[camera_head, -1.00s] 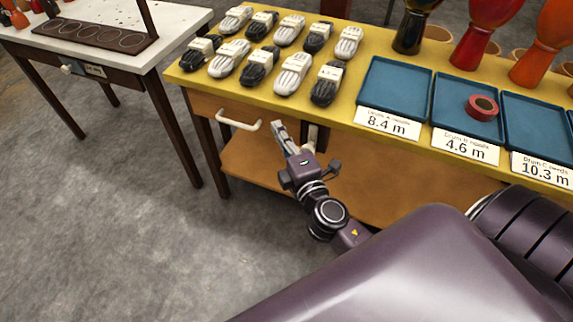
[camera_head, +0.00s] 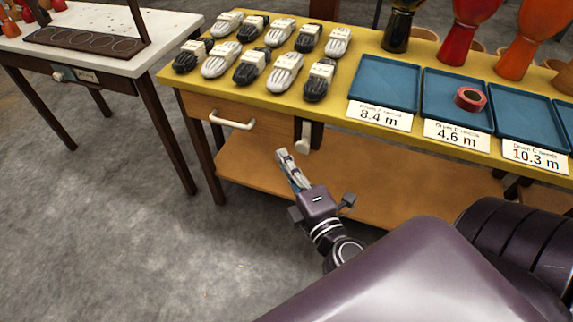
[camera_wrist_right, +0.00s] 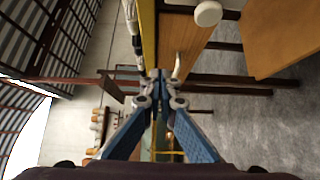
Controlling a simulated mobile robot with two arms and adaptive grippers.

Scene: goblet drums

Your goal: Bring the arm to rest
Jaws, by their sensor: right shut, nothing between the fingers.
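My right gripper (camera_head: 288,160) is shut and empty in the head view, below the front edge of the yellow-topped table (camera_head: 345,48) and in front of its drawer. Its fingers point up and slightly left, apart from the drawer handle (camera_head: 231,121). In the right wrist view the two blue fingers meet at their tips (camera_wrist_right: 158,78), with nothing between them. My left gripper is not in view.
On the table are several black and white rope bundles (camera_head: 250,65), blue trays (camera_head: 385,82) with length cards, a red tape roll (camera_head: 470,99) and goblet drums (camera_head: 470,30). A white table (camera_head: 95,55) stands left. Grey floor (camera_head: 120,235) is clear at lower left.

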